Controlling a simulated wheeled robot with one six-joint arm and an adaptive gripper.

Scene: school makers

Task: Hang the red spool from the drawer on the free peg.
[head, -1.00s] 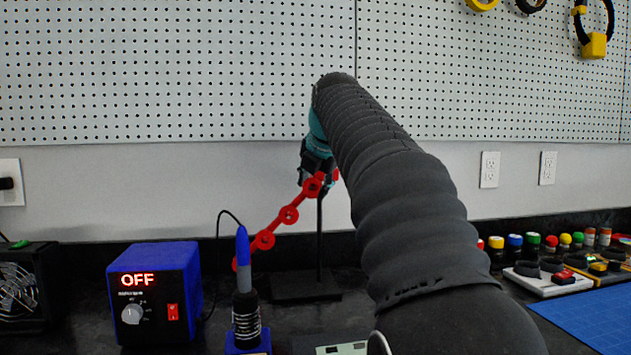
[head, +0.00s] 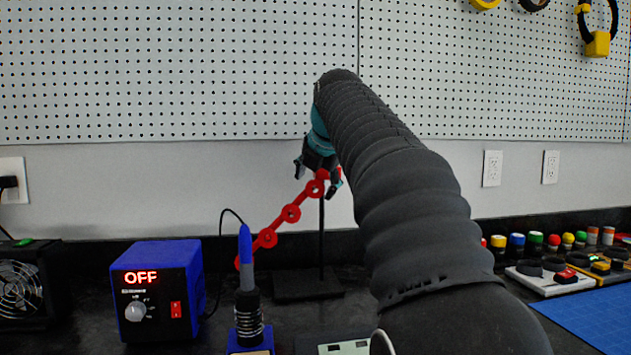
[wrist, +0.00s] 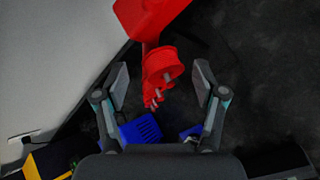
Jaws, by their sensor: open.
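My gripper (head: 319,178) is open at the top of a red jointed arm (head: 291,213) on a black post stand. In the wrist view, rounded red parts (wrist: 160,75) lie between the spread fingers (wrist: 161,88), with a gap on each side. A larger red block (wrist: 148,15) is beyond them. I cannot pick out a separate red spool for certain. No drawer is in view. A yellow ring (head: 485,3) and a black ring (head: 534,4) hang on the pegboard (head: 180,70), cut off by the top edge. I cannot make out a free peg.
A blue soldering station (head: 157,290) reading OFF and a blue-handled iron in its holder (head: 247,318) stand at the front left. A fan unit (head: 22,290) is at far left. Small bottles, switch boards and a blue mat (head: 590,318) occupy the right.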

